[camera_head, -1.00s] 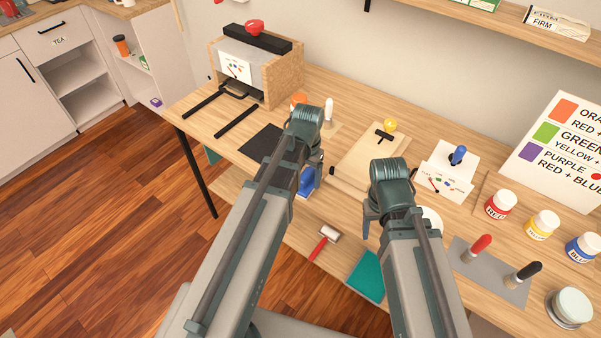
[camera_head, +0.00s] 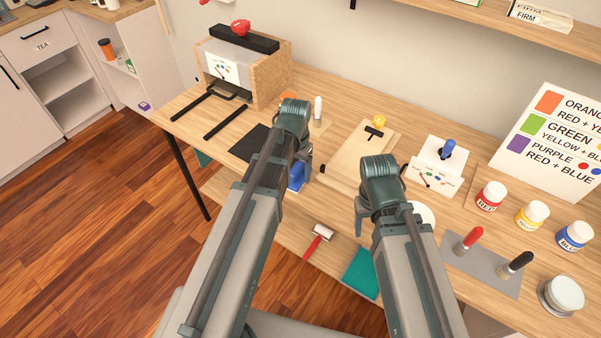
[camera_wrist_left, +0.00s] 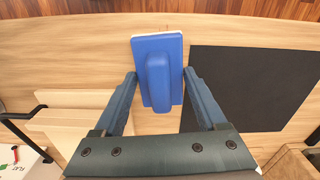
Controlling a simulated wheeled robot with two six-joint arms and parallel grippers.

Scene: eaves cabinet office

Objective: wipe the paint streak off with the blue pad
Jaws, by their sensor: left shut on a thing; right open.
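The blue pad (camera_head: 297,176) is between the jaws of my left gripper (camera_head: 303,170), over the front part of the wooden table. In the left wrist view the pad (camera_wrist_left: 158,75) has a raised blue handle and a pale edge, and my left gripper (camera_wrist_left: 160,75) is shut on it. Bare wood and a black mat (camera_wrist_left: 250,85) lie below and beside it. My right gripper (camera_head: 364,222) is open and empty near the table's front edge. I cannot make out a paint streak; my arms hide part of the table.
A wooden board (camera_head: 355,155) lies mid-table, with a dial card (camera_head: 432,180) to its right. Paint jars (camera_head: 490,196) stand at the right. A red-handled roller (camera_head: 318,240) and a teal pad (camera_head: 361,272) are near the front. A press-like box (camera_head: 270,75) stands back left.

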